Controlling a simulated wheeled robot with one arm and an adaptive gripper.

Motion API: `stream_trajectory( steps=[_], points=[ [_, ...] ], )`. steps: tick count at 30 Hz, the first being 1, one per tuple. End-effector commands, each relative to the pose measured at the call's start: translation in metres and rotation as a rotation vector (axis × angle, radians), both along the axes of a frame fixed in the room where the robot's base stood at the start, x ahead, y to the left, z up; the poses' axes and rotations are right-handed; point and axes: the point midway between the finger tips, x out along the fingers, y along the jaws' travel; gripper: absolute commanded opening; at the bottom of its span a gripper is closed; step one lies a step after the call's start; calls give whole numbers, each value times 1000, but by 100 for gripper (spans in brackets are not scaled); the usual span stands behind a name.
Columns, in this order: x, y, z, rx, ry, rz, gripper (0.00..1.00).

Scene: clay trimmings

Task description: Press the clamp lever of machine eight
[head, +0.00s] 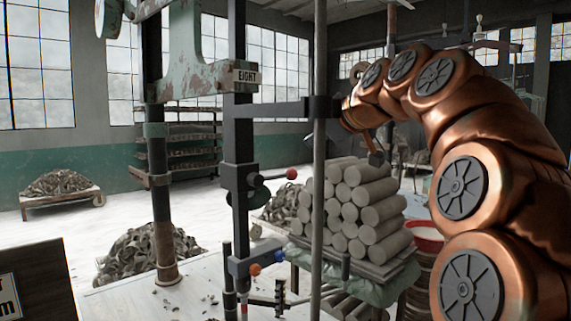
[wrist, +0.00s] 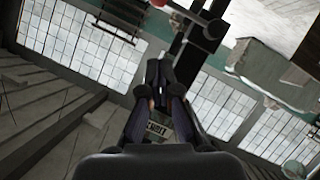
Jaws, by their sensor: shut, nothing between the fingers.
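Machine eight shows in the head view as a worn green frame with an "EIGHT" plate (head: 245,76) and a dark upright post (head: 238,150). A rod with a red ball knob (head: 291,174) sticks out to the right of the post. I cannot tell for sure which is the clamp lever. In the wrist view my gripper (wrist: 157,70) is shut and empty, with the EIGHT plate (wrist: 158,130) seen between its fingers.
A thin grey pole (head: 319,200) stands in front of stacked clay rolls (head: 365,210). A red-rimmed bucket (head: 425,236) is to their right. Piles of trimmings (head: 150,252) lie on the left. A dark sign board (head: 40,280) fills the lower left corner.

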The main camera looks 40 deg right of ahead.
Motion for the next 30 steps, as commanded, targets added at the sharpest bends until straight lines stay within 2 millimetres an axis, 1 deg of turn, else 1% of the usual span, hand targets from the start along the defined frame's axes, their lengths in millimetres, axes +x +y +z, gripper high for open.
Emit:
stream_trajectory(
  steps=[9,14,17,30],
  points=[
    [2,1,0,0,0,2,0],
    [12,0,-3,0,0,2,0],
    [25,-2,-8,-1,1,1,0],
    [95,-9,-41,3,6,0,0]
  ],
)
